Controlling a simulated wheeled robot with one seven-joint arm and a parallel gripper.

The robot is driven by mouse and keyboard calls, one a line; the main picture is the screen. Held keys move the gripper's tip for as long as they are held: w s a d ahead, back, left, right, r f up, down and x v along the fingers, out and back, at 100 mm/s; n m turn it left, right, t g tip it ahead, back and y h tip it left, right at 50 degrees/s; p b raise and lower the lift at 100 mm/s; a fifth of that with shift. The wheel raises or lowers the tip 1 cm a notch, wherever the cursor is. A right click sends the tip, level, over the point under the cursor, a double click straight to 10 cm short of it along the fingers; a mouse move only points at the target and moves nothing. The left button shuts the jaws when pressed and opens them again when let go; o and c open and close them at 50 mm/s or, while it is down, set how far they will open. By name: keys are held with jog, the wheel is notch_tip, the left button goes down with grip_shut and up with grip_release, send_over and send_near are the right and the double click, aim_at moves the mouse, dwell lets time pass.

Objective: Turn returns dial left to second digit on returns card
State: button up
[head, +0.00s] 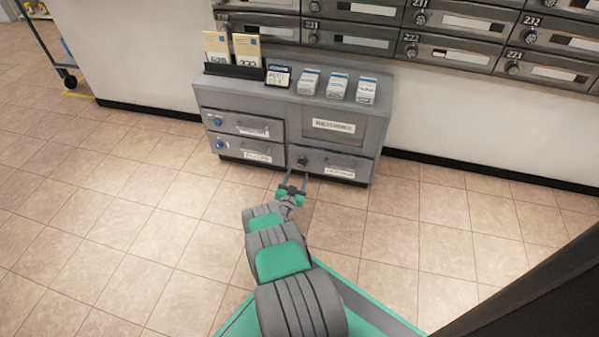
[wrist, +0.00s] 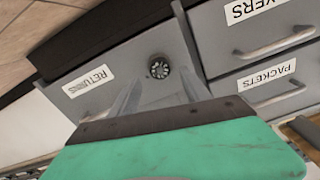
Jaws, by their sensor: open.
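The returns dial (wrist: 158,67) is a small dark round knob on the grey returns drawer front, beside a white label reading RETURNS (wrist: 89,82). It also shows in the head view (head: 302,161), at the upper left of the lower right drawer. My gripper (wrist: 155,90) is open, with its two fingers pointing toward the drawer, one on each side of the dial in the picture; I cannot tell whether they touch it. In the head view, my gripper (head: 297,182) is just in front of the drawer.
The grey cabinet (head: 238,96) also has two left drawers with blue knobs and handles. Two standing cards and several white boxes (head: 337,86) are on top. Mailboxes (head: 352,40) line the wall above. A cart (head: 50,45) is far left. The tiled floor around is clear.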

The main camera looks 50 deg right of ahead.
aim_at(301, 166)
jog(key=b+x, duration=0.1)
jog(key=x, duration=0.3)
jog(key=shift+s+f, duration=0.1)
jog(key=shift+f, duration=0.05)
grip_shut()
dwell(0.4)
